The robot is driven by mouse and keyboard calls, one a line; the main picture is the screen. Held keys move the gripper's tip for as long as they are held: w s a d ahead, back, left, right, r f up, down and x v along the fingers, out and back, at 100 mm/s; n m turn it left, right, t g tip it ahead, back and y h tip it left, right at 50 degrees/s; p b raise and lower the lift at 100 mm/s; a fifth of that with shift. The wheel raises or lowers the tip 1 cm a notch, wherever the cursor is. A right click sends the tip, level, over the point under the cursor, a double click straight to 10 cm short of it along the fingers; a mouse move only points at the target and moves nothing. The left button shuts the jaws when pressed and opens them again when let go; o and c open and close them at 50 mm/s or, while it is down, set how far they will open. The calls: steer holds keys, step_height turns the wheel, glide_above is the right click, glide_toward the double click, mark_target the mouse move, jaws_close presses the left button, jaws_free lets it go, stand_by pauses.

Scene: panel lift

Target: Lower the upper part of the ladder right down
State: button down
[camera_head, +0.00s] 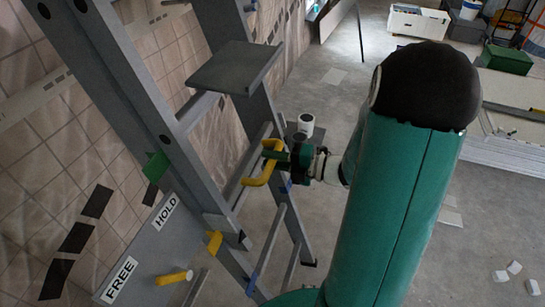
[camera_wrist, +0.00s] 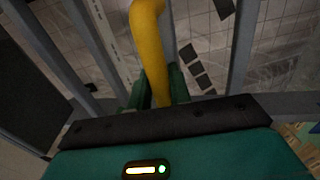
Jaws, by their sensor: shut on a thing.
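The grey ladder (camera_head: 120,70) stands along the tiled wall, with a flat grey step plate (camera_head: 235,68) between its rails. A yellow handle (camera_head: 258,178) is on the ladder below that plate. My gripper (camera_head: 280,158) is shut on the handle. In the wrist view, the yellow handle (camera_wrist: 148,40) runs down between the green fingers of my gripper (camera_wrist: 152,92), which partly hide it. A grey panel (camera_head: 150,250) at lower left carries labels HOLD and FREE. A yellow lever (camera_head: 174,278) sticks out from it, level with FREE.
A yellow piece (camera_head: 214,242) and blue marks (camera_head: 285,187) show on the rails. A white cup-like thing (camera_head: 306,124) is behind the ladder. Pale boards (camera_head: 515,140), a green box (camera_head: 507,58) and small white blocks (camera_head: 514,268) are at right. Grey floor between is mostly clear.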

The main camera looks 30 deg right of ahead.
steer(key=s+d+f, duration=0.3)
steer(key=f, duration=1.3)
steer(key=s+d+f, duration=0.4)
steer(key=f, duration=1.3)
steer(key=s+d+f, duration=0.3)
steer(key=s+f, duration=0.1)
steer(key=f, duration=1.2)
steer(key=shift+d+f, duration=0.3)
steer(key=shift+d, duration=0.1)
steer(key=c, duration=1.3)
jaws_free()
steer(key=shift+c, duration=0.2)
steer(key=shift+w, duration=0.1)
steer(key=v, duration=1.4)
